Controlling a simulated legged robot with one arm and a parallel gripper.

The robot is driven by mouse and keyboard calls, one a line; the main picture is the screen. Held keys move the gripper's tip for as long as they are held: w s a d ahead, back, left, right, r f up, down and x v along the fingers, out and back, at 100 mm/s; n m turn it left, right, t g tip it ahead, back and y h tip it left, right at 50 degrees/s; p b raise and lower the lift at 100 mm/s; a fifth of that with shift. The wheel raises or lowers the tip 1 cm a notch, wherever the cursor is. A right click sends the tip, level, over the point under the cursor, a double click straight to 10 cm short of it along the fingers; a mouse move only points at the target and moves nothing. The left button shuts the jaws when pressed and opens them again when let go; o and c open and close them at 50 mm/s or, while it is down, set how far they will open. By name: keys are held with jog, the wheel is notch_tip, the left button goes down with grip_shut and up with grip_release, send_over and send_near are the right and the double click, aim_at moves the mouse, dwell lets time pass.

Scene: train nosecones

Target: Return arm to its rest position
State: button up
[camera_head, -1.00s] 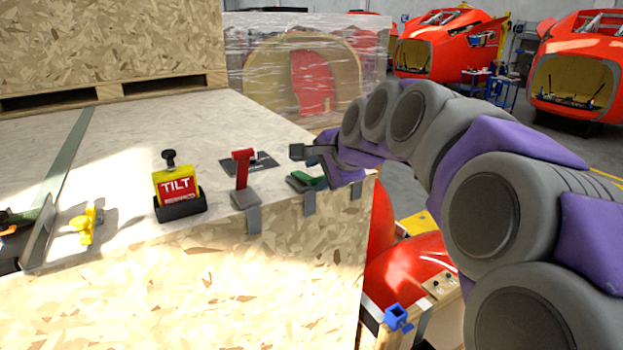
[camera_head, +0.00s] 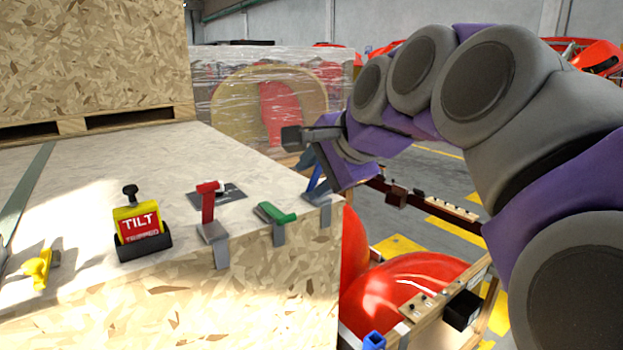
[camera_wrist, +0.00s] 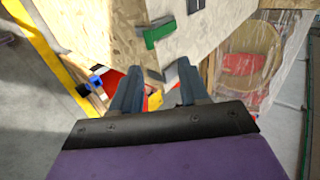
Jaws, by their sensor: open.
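My arm (camera_head: 490,95) reaches in from the right in the head view, bent over the crate's right side. My gripper (camera_head: 303,148) is above the crate's far right corner, its jaws apart. In the wrist view both fingers of my gripper (camera_wrist: 158,92) show spread, with nothing between them. A blue lever (camera_head: 319,180) stands on the crate corner just below the gripper, partly hidden by it; I cannot tell whether they touch.
The OSB crate (camera_head: 180,310) carries a red lever (camera_head: 207,206), a green lever (camera_head: 276,214), a yellow TILT indicator (camera_head: 140,225) and a yellow clip (camera_head: 37,268). A red nosecone (camera_head: 405,285) in a wooden frame stands right of the crate. A wrapped pallet (camera_head: 265,100) stands behind.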

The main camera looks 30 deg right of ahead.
jog(key=s+a+f+n+g+b, duration=0.2)
jog(key=a+f+n+b, duration=0.15)
jog(key=f, duration=0.55)
jog(key=s+a+f+n+g+y+b, duration=0.1)
jog(key=s+a+f+n+g+b, duration=0.1)
jog(key=a+f, duration=0.5)
jog(key=s+a+f+n+g+b, duration=0.2)
jog(key=f+n, duration=0.1)
jog(key=f, duration=0.7)
jog(key=s+a+f+n+g+b, duration=0.1)
jog(key=s+f+n+b, duration=0.1)
jog(key=s+f, duration=0.3)
jog(key=s+a+f+n+g+h+b, duration=0.1)
jog(key=s+f+n, duration=0.3)
jog(key=f, duration=0.6)
jog(key=s+a+f+n+g+b, duration=0.1)
jog(key=s+f+n+g+b, duration=0.2)
jog(key=s+f, duration=0.4)
jog(key=shift+s+a+f, duration=0.35)
jog(key=shift+s+f, duration=0.05)
jog(key=shift+s, duration=0.05)
jog(key=shift+a, duration=0.1)
